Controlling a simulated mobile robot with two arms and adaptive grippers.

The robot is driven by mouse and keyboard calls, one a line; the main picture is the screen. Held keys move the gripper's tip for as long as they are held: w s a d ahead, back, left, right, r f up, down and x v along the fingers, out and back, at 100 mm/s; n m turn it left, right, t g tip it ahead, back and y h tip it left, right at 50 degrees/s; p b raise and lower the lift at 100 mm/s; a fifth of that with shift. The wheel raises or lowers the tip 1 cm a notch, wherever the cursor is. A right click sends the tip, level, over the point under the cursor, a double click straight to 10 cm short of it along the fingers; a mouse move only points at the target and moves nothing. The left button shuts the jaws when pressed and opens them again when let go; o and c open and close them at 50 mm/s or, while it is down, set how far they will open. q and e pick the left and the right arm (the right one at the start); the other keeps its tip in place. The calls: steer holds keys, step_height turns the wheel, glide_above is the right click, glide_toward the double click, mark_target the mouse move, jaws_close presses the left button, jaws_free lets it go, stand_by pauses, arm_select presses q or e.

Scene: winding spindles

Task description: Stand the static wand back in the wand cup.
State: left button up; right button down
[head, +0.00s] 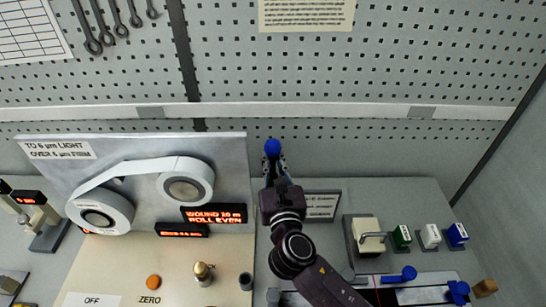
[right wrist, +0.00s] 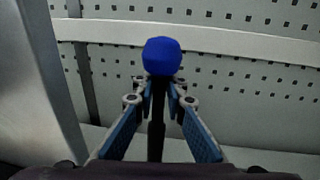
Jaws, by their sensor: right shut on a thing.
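My right gripper (head: 273,166) is near the middle of the head view, in front of the back panel. It is shut on a thin dark stick with a blue knob on top, which I take to be the static wand (head: 272,147). In the right wrist view the wand (right wrist: 162,56) stands about upright between the fingers, its blue end above the fingertips and its dark shaft running down. A small dark cylinder (head: 245,281), perhaps the wand cup, stands on the bench left of my right arm. My left gripper is not in view.
A grey winding unit with two white reels (head: 185,188) and red displays (head: 215,213) stands at left. A brass knob (head: 203,272) and orange button (head: 153,282) are before it. At right are a switch box (head: 366,237), coloured blocks (head: 430,236) and blue-knobbed parts (head: 408,273).

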mark_target(273, 178)
steer(key=shift+p, duration=0.8)
stand_by(1.4)
steer(key=shift+f+b, duration=2.5)
steer(key=shift+f, duration=0.8)
steer(key=c, duration=1.9)
jaws_free()
steer(key=shift+s, duration=0.3)
steer(key=shift+s+d, duration=0.25)
steer(key=shift+s, duration=1.65)
steer(key=shift+s+d, duration=0.25)
steer(key=shift+s, duration=1.65)
steer(key=shift+s+d, duration=0.25)
steer(key=shift+s, duration=1.65)
